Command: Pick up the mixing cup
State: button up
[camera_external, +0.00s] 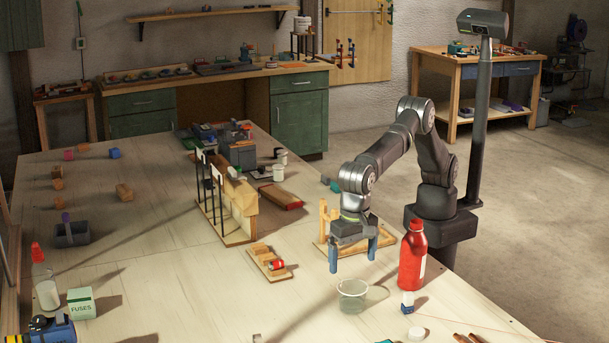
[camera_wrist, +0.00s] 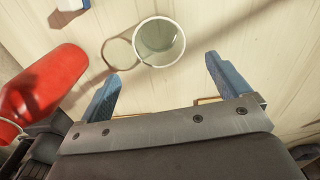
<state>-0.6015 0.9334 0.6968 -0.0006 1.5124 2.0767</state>
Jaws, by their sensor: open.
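The mixing cup (camera_external: 352,295) is a clear, round, open-topped cup standing upright on the table, near its front right part. In the wrist view the cup (camera_wrist: 158,42) shows from above, just beyond the fingertips and roughly between their lines. My gripper (camera_external: 352,258) is open, with its two blue fingers pointing down above and behind the cup. In the wrist view my gripper (camera_wrist: 161,70) shows nothing between its fingers, and neither finger appears to touch the cup.
A wooden frame (camera_external: 330,245) lies behind my gripper. A wooden block tray (camera_external: 268,262) is to the left.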

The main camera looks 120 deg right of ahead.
aim_at(352, 297)
notch_tip(352, 297, down, 7)
jog(key=shift+r, duration=0.1)
jog(key=shift+a+f, duration=0.2)
jog(key=shift+f, duration=2.55)
jog(key=shift+r, duration=0.1)
jog(key=c, duration=1.1)
